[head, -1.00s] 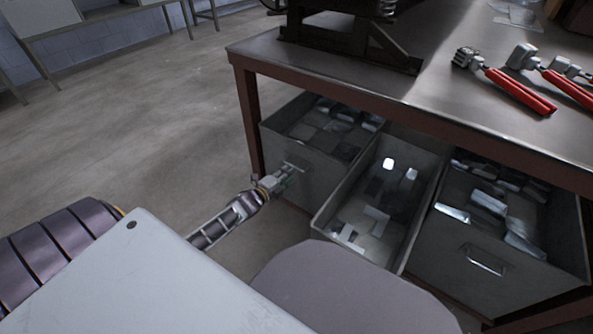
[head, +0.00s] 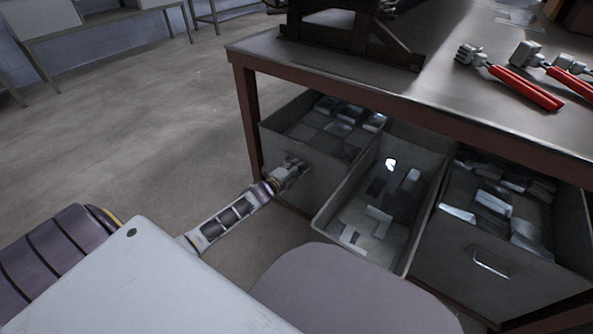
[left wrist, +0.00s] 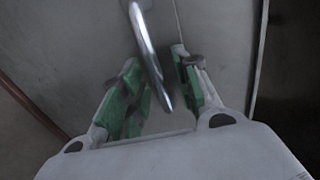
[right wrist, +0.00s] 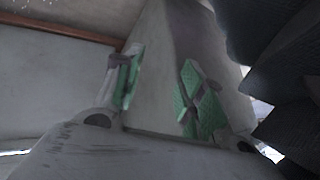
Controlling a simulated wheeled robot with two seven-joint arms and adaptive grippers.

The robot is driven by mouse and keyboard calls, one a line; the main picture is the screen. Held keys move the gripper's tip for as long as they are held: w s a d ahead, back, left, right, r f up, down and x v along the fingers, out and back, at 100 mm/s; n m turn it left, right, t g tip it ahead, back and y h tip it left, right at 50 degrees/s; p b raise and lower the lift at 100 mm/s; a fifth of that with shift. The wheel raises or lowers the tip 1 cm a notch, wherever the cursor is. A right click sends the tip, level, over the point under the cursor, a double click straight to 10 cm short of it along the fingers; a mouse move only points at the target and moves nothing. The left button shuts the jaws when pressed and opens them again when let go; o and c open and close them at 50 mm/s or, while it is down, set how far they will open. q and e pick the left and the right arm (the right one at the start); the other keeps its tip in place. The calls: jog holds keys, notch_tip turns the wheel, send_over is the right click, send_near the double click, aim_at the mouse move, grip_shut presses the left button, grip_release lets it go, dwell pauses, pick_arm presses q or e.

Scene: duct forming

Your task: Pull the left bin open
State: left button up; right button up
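The left bin (head: 322,180) is a grey metal bin under the bench, with loose metal pieces inside. My left gripper (head: 290,172) is at its front face, over the handle, which it mostly hides in the head view. In the left wrist view, the bright bar handle (left wrist: 150,50) runs between the green-padded fingers of my left gripper (left wrist: 155,65). These fingers stand apart, with a gap beside the bar. My right gripper (right wrist: 157,62) shows only in its own wrist view, fingers apart and no object held between them.
The middle bin (head: 340,205) stands further out than the left bin, just to its right. The right bin (head: 480,262) has a bar handle. The bench (head: 420,118) overhangs the bins and carries red-handled tools (head: 525,88). Open floor (head: 150,110) lies to the left.

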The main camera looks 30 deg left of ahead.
jog(key=shift+w+r, duration=0.1)
jog(key=shift+w, duration=0.1)
pick_arm(q)
grip_shut()
pick_arm(e)
jog(key=shift+s, duration=0.1)
jog(key=shift+s, duration=0.15)
jog(key=s+d+r+n+g+h+p, duration=0.1)
jog(key=d+r+g+p, duration=0.1)
jog(key=r+p, duration=0.5)
jog(key=s+d+r+g+h+p, duration=0.1)
jog(key=d+r+h+p, duration=0.15)
jog(key=r, duration=0.75)
pick_arm(q)
jog(key=f+p+v, duration=0.3)
jog(key=v, duration=1.3)
jog(key=s+f+p+v, duration=0.1)
jog(key=f+p+v, duration=0.2)
jog(key=v, duration=1.4)
jog(key=shift+s+a+f, duration=0.25)
jog(key=shift+f, duration=0.2)
pick_arm(e)
notch_tip(320, 180, down, 7)
jog(key=d+g, duration=0.1)
jog(key=shift+d+g, duration=0.15)
jog(key=shift+g, duration=0.15)
jog(key=shift+s, duration=0.1)
